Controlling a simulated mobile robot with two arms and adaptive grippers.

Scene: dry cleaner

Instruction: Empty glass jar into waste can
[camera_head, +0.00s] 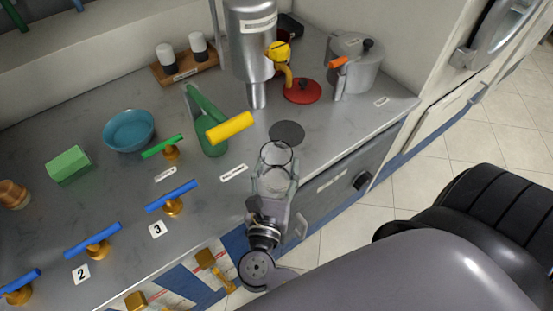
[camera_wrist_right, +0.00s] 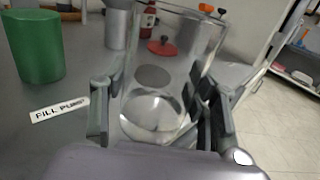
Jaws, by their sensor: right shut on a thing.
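A clear glass jar (camera_head: 276,160) is held by my right gripper (camera_head: 274,192) near the front edge of the counter. The right wrist view shows the jar (camera_wrist_right: 155,105) between the two fingers (camera_wrist_right: 160,112), one on each side. It looks roughly upright, and I see a pale round bottom through the glass. Whether it holds anything is hard to tell. No waste can is identifiable in either view. My left gripper does not show.
The grey counter (camera_head: 225,195) carries a green container with a yellow handle (camera_head: 213,135), a dark disc (camera_head: 287,132), a steel dispenser (camera_head: 252,45), a red lid (camera_head: 301,91) and a steel pot (camera_head: 356,68). Blue-handled valves (camera_head: 172,196) line the front. A black ridged object (camera_head: 480,215) stands right; tiled floor lies beyond.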

